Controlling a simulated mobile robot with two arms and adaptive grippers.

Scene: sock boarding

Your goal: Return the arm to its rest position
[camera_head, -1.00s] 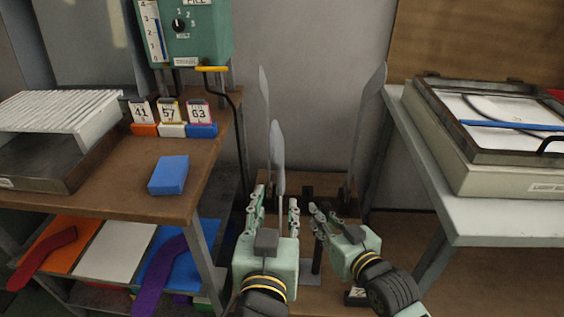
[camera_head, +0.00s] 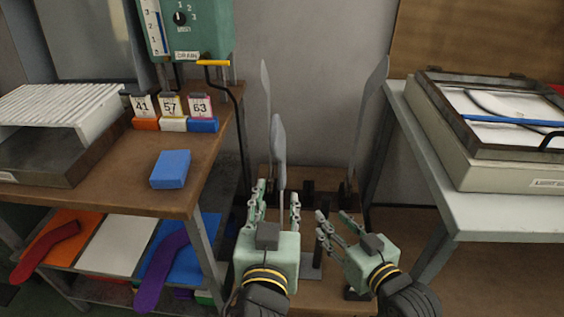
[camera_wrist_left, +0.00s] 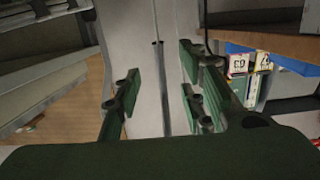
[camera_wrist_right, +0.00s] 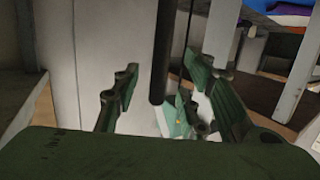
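My left gripper (camera_head: 271,208) is in the middle of the head view, in front of the nearest upright grey board (camera_head: 278,150). Its fingers are spread apart, and the left wrist view shows them (camera_wrist_left: 158,92) open with nothing gripped. My right gripper (camera_head: 330,228) is to its right and lower, pointing up and left. Its fingers are apart and empty in the right wrist view (camera_wrist_right: 160,95), with a dark post behind them. The left gripper hides the lower part of the nearest board.
A brown bench (camera_head: 112,183) with a blue block (camera_head: 170,169) and numbered tags stands at left. A light table (camera_head: 490,213) with a framed box (camera_head: 480,165) stands at right. Two more upright boards rise behind my grippers.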

